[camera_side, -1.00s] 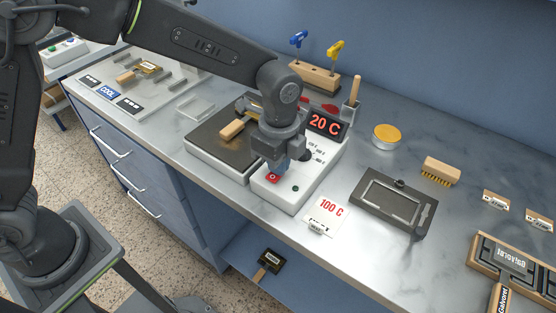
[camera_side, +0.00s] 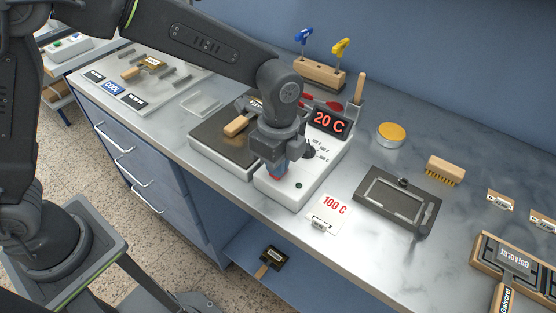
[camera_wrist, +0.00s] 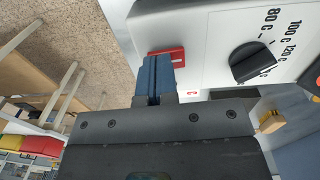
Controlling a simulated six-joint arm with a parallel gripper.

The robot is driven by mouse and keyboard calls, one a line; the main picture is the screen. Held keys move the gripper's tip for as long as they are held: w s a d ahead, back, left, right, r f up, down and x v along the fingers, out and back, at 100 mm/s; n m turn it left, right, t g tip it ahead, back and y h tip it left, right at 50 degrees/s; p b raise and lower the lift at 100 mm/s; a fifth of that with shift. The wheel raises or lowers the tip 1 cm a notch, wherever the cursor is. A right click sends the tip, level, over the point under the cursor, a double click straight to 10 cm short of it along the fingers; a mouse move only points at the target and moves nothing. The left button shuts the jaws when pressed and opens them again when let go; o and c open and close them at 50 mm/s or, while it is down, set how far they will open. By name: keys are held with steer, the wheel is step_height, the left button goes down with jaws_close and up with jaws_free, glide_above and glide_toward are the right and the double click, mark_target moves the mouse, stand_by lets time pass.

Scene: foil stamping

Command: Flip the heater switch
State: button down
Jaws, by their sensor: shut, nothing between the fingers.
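The heater control box (camera_side: 309,178) is white, with a red display (camera_side: 329,122) reading 20 C. Its red switch (camera_wrist: 177,57) is beside and partly behind my fingers in the wrist view; in the side view it is mostly covered by them. My gripper (camera_side: 277,173) is shut and empty, its blue fingers pointing down at the switch. The blue fingers also show in the wrist view (camera_wrist: 154,72), overlapping the switch's left part. I cannot tell whether they touch it. A small dark green lamp (camera_side: 299,185) sits right of the switch.
A black dial (camera_wrist: 252,62) with temperature marks is on the box. The dark hot plate (camera_side: 214,139) with a wooden-handled tool adjoins it on the left. A 100 C card (camera_side: 329,212) lies in front, and a dark framed tray (camera_side: 397,202) stands to the right.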

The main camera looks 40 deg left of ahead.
steer(key=shift+r, duration=0.15)
step_height(320, 180, up, 14)
steer(key=w, duration=0.1)
stand_by(0.3)
steer(key=s+a+r+n+t, duration=0.35)
steer(key=s+a+n, duration=0.5)
steer(key=a, duration=0.35)
steer(key=s+a+f+n+t, duration=0.2)
steer(key=s+a+f+n, duration=0.1)
steer(key=s+a+n, duration=0.4)
steer(key=shift+s+f+n+t, duration=0.35)
steer(key=shift+s+n, duration=0.55)
steer(key=shift+n, duration=0.35)
